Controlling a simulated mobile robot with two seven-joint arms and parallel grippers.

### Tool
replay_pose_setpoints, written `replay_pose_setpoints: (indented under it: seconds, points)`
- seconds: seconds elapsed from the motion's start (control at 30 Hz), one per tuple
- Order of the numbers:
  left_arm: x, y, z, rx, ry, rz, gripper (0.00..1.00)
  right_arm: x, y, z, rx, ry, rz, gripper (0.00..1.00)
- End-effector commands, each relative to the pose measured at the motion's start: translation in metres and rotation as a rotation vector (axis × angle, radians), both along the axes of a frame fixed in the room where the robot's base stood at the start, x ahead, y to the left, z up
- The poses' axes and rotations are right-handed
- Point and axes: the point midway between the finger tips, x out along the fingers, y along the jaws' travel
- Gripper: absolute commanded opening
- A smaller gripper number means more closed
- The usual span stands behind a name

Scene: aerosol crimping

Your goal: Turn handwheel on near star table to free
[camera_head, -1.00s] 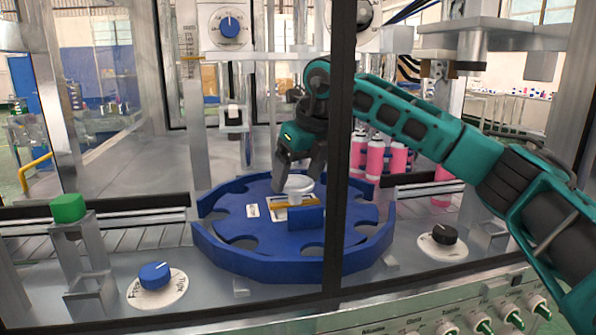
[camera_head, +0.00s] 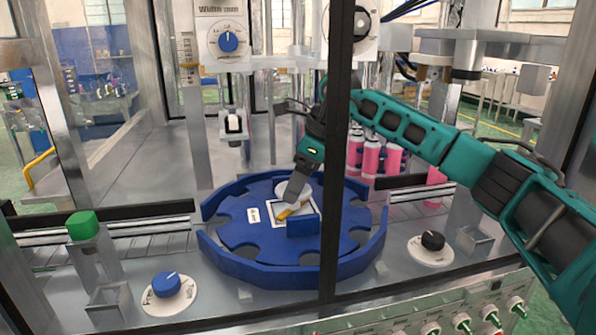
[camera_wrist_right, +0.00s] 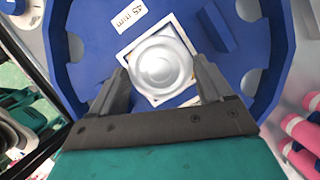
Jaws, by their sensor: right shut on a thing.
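The near star table (camera_head: 235,232) is a blue notched disc inside a raised blue guide. At its middle is a pale, round handwheel (camera_head: 281,188), partly hidden by my gripper; it also shows as a silvery round knob in the right wrist view (camera_wrist_right: 161,62). A yellow pointer (camera_head: 290,212) lies slanted over a white square plate under it. My right gripper (camera_head: 294,192) comes down from above, its fingers on either side of the handwheel, shut on it; both fingers show in the right wrist view (camera_wrist_right: 163,82). My left gripper is out of view.
A dark frame post (camera_head: 335,200) stands in front of the table. Pink cans (camera_head: 371,160) stand behind it at the right. A blue knob (camera_head: 166,285), a black knob (camera_head: 433,240) and a green block (camera_head: 82,225) are around the front.

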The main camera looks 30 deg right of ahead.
Motion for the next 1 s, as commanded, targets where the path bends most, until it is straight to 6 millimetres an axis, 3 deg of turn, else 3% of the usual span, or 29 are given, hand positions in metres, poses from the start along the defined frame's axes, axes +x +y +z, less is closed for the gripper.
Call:
replay_pose_setpoints:
  seconds: [0.63,0.67,0.87,1.0]
  points:
    - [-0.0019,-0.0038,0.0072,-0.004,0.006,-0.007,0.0,0.0007,0.0,0.0002,0.0,-0.002,0.06,0.49]
    - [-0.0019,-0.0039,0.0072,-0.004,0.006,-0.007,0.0,0.0007,0.0,0.0002,0.0,-0.002,0.06,0.8]
    - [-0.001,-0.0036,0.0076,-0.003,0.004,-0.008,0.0,0.0006,0.0,0.0002,0.0,-0.002,0.06,0.99]
    - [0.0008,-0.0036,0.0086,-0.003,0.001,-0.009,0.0,0.0007,-0.0001,0.0002,0.0,-0.001,0.059,1.0]
